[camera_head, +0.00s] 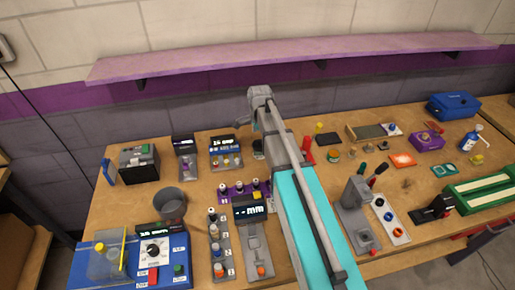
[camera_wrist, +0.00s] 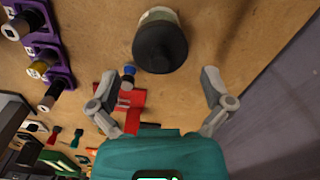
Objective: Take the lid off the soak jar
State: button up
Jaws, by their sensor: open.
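A pale jar with a dark round lid (camera_wrist: 160,47), which I take to be the soak jar (camera_wrist: 158,15), stands on the bench in the wrist view. The lid sits on it. My gripper (camera_wrist: 159,82) is open and empty, with one finger on each side below the jar in the picture. The fingers are apart from the lid. In the head view, a small dark-topped item (camera_head: 258,149) just left of my arm may be the same jar.
A purple rack (camera_wrist: 42,50) with several capped vials lies left of the jar in the wrist view, with a red piece (camera_wrist: 122,98) and a blue-topped item (camera_wrist: 128,72) nearer. A purple shelf (camera_head: 290,57) hangs on the wall above the bench (camera_head: 120,212).

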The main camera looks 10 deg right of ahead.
aim_at(260, 143)
jog(key=shift+f+b, duration=0.95)
jog(key=shift+f, duration=0.25)
jog(key=c, duration=1.3)
jog(key=shift+s, duration=0.1)
jog(key=shift+c, duration=0.4)
